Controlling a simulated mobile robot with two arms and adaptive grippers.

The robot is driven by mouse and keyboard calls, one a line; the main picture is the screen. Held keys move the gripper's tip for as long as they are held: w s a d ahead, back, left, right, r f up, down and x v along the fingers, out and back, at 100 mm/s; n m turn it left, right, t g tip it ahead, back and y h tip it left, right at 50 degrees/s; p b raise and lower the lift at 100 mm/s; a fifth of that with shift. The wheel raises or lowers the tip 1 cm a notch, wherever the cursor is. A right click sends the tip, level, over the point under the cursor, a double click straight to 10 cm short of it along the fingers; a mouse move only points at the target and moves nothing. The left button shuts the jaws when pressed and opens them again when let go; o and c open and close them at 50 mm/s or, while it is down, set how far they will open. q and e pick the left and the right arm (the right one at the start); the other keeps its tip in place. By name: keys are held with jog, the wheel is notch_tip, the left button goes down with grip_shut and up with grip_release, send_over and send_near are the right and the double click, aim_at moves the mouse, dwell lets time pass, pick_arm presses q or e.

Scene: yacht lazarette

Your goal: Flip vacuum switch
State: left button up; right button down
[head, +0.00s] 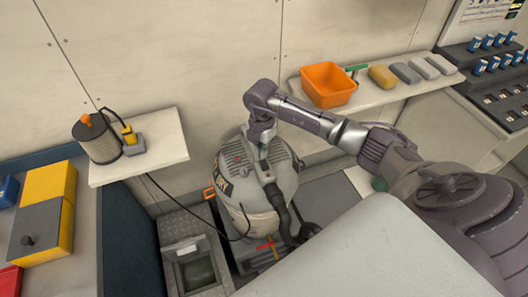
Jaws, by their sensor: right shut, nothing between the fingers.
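The vacuum (236,205) is a pale canister with a grey top, standing upright on the floor in the middle of the head view. A black hose and a cord run from it. My right gripper (263,152) is shut and empty, pointing down at the top of the vacuum. Whether it touches the lid I cannot tell. The switch itself is not clear to me; the gripper and wrist cover part of the lid. A small red mark shows on the lid left of the gripper. My left gripper is not in view.
A shelf at left (165,155) holds a filter cartridge (97,140) and a small yellow device (130,136). A right shelf (375,98) holds an orange bin (327,86), a yellow sponge (382,76) and grey blocks. A yellow box (48,182) stands far left.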

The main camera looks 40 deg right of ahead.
aim_at(262, 162)
jog(key=shift+s+f+b, duration=0.1)
jog(key=shift+f+b, duration=0.5)
jog(key=shift+f, duration=0.2)
jog(key=shift+r, duration=0.1)
dwell(0.3)
jog(key=shift+r+p, duration=0.8)
jog(key=shift+p, duration=0.1)
jog(key=shift+r+p, duration=1.95)
jog(key=shift+r, duration=0.7)
jog(key=shift+f, duration=0.1)
